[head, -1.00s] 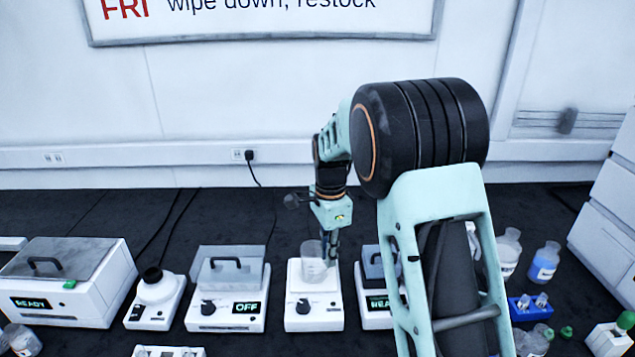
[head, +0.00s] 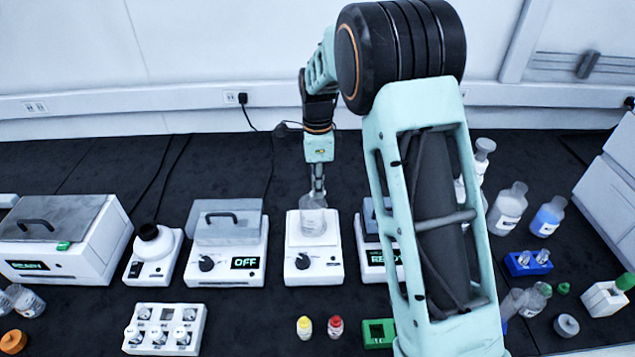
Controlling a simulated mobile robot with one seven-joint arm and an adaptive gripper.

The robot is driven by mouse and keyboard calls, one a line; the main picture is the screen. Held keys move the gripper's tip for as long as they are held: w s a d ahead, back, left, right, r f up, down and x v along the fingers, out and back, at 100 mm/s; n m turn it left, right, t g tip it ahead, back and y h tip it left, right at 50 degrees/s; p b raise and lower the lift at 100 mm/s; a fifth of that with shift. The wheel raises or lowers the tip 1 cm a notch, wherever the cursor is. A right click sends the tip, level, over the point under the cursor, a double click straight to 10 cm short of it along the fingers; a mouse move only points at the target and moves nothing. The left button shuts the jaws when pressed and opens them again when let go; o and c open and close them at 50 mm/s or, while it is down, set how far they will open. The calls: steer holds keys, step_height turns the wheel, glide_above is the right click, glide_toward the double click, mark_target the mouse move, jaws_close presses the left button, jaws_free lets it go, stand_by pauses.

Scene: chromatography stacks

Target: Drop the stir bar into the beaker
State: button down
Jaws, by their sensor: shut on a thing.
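A clear glass beaker (head: 313,226) stands upright on the white hotplate stirrer (head: 314,267) in the middle of the bench. My gripper (head: 318,196) points straight down at the beaker's top, its fingertips at the rim's height in the head view. I cannot tell whether the tips are just inside the rim, above it or behind it. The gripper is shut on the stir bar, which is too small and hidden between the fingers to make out.
A device reading OFF (head: 228,250) stands close left of the stirrer, and one reading READY (head: 375,262) close right, partly hidden by my arm. A white rack (head: 165,342) and yellow (head: 304,327) and red (head: 335,327) vials stand in front. Bottles (head: 507,208) stand at right.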

steer(key=shift+f, duration=0.7)
steer(key=c, duration=1.9)
jaws_free()
steer(key=shift+c, duration=0.2)
steer(key=shift+r, duration=0.1)
step_height(320, 180, up, 12)
